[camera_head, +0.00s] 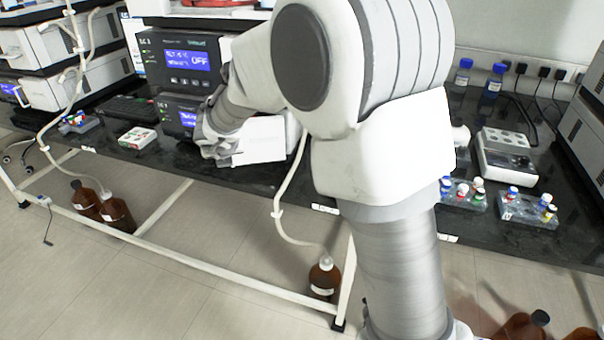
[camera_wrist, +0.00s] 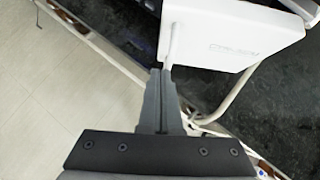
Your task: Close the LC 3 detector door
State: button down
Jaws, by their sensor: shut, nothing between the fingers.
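The white detector door (camera_head: 262,142) stands out from the lower part of the stack at an angle, apparently open. It also shows in the wrist view (camera_wrist: 235,48), with printed lettering and a raised bar near its left edge. My gripper (camera_wrist: 161,72) is shut and empty, its fingertips close to the door's lower left edge by the bar. I cannot tell whether they touch. In the head view my arm hides the right of the stack.
A small white and green box (camera_head: 137,138) and a vial rack (camera_head: 79,122) stand on the dark bench left of the door. White tubing (camera_head: 283,190) hangs below it to a brown bottle (camera_head: 324,278) on the floor. More vial racks (camera_head: 528,210) stand at the right.

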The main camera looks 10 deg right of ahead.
jog(key=w+a+m+h+p, duration=0.1)
jog(key=w+m+h+p, duration=0.2)
jog(key=w, duration=0.5)
jog(key=shift+w+m+g+h+p, duration=0.3)
jog(key=shift+m+p, duration=0.35)
jog(key=shift+m, duration=0.15)
